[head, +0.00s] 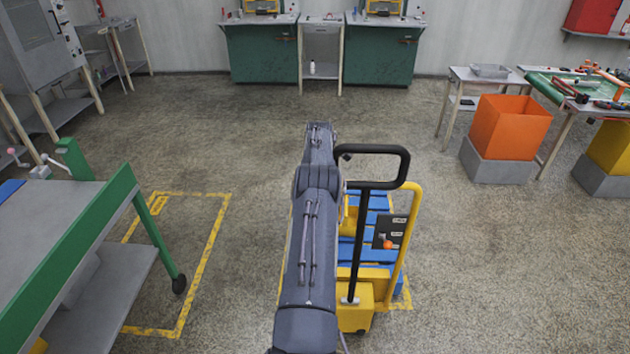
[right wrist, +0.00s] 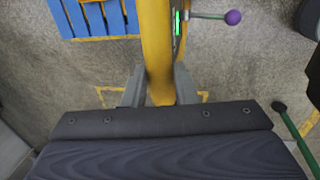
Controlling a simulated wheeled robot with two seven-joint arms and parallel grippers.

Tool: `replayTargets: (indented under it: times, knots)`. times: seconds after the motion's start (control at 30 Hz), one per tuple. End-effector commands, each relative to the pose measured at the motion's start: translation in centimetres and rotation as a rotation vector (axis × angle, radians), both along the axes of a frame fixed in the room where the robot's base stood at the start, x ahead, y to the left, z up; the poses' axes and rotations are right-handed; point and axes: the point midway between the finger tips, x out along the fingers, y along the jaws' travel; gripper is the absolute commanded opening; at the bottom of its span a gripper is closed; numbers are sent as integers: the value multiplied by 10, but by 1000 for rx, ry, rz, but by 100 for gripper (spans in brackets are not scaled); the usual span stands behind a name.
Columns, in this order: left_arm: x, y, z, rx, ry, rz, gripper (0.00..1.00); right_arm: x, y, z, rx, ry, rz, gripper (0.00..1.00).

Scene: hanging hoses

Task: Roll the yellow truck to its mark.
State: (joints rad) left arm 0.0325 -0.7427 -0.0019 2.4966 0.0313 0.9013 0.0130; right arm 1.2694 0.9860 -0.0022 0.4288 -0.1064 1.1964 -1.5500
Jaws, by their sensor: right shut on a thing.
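The yellow truck (head: 372,285) stands right of centre in the head view. It has a blue slatted deck, a yellow frame, a black loop handle (head: 398,168) and a dark panel with an orange knob (head: 388,244). One of my arms covers its left side. In the right wrist view my right gripper (right wrist: 158,88) is shut on a yellow bar (right wrist: 156,40), with blue slats (right wrist: 95,16) beyond it. My right fingers are hidden in the head view. A yellow floor outline (head: 207,252) lies empty left of the truck. My left gripper is not in view.
A green-framed bench (head: 118,208) on a caster stands at the left, close to the outline. Orange (head: 508,128) and yellow (head: 612,148) bins stand at the right. Green cabinets (head: 262,55) line the back wall. The middle floor is clear. A purple-knobbed lever (right wrist: 233,17) sits beside the bar.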

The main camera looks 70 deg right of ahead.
Motion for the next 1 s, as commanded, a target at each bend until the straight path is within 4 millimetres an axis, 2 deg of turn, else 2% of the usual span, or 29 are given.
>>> replayTargets:
  times: [0.47,0.5,0.63,0.87,1.0]
  knots:
    - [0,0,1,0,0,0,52,1,-2,-1,-1,-2,0,0]
    - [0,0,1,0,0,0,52,1,-2,-1,-1,-2,0,30]
    - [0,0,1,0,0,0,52,1,-2,-1,0,-2,0,47]
    - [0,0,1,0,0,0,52,1,-2,0,-1,-1,-1,47]
    - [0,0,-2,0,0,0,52,0,-1,8,-4,-2,-1,47]
